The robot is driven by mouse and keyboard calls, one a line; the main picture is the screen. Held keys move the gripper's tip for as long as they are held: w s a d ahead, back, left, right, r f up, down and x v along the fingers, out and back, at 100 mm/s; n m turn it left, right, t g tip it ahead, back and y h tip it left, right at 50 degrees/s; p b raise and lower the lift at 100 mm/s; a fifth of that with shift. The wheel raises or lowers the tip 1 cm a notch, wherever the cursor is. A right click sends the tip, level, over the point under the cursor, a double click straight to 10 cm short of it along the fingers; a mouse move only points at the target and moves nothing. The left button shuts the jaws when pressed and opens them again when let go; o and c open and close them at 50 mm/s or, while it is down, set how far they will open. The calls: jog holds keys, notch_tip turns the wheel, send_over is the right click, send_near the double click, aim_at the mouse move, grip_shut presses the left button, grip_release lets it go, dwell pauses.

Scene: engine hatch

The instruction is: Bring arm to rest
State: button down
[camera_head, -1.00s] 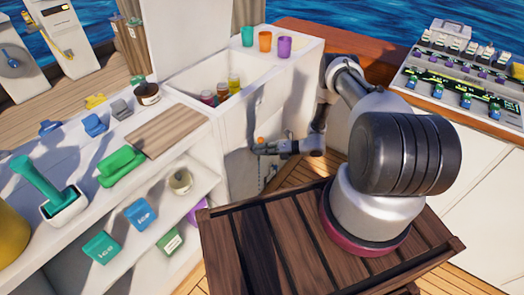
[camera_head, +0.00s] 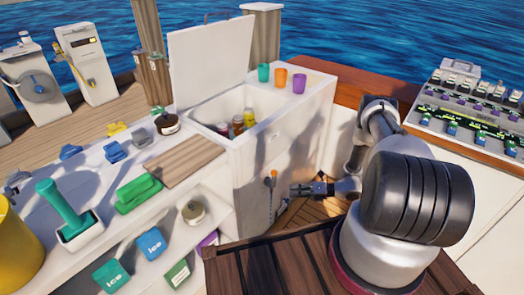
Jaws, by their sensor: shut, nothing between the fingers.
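My gripper (camera_head: 301,190) is at the end of my arm, low in front of the white cabinet side and to the left of my arm's wrist. It points left, and its fingers are shut and empty. An orange-topped item (camera_head: 273,176) shows against the cabinet side just left of the fingertips; they look apart from it. My arm is bent, with its forearm reaching down behind the large dark ribbed joint.
An open white cooler (camera_head: 232,105) holds several jars. Teal, orange (camera_head: 281,77) and purple cups stand on the counter beyond it. A cutting board (camera_head: 184,160) and green block (camera_head: 139,193) lie left. A control panel (camera_head: 470,110) stands right. Deck floor (camera_head: 305,215) shows below my gripper.

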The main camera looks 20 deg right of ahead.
jog(key=s+r+n+g, duration=0.2)
jog(key=s+n+g, duration=0.4)
jog(key=s+n, duration=0.5)
jog(key=s+d+r+n+g+h, duration=0.25)
jog(key=r+n, duration=0.35)
jog(key=r, duration=0.5)
jog(key=s+d+r+n+g+h, duration=0.1)
jog(key=s+d+r+n+h, duration=0.3)
jog(key=r, duration=0.7)
jog(key=a+r+n+g+h, duration=0.1)
jog(key=r+n+g+h, duration=0.1)
jog(key=r+n, duration=0.7)
jog(key=s+a+r+n+t+h, duration=0.1)
jog(key=s+r+n+t, duration=0.1)
jog(key=r, duration=0.7)
jog(key=s+a+r+n+t+h, duration=0.1)
jog(key=s+r+t, duration=0.3)
jog(key=r, duration=0.4)
jog(key=s+a+r+n+t+h, duration=0.1)
jog(key=s+r+n+t+h, duration=0.2)
jog(key=r, duration=0.6)
jog(key=shift+s+a+r, duration=0.25)
jog(key=shift+s+r, duration=0.05)
jog(key=shift+s, duration=0.45)
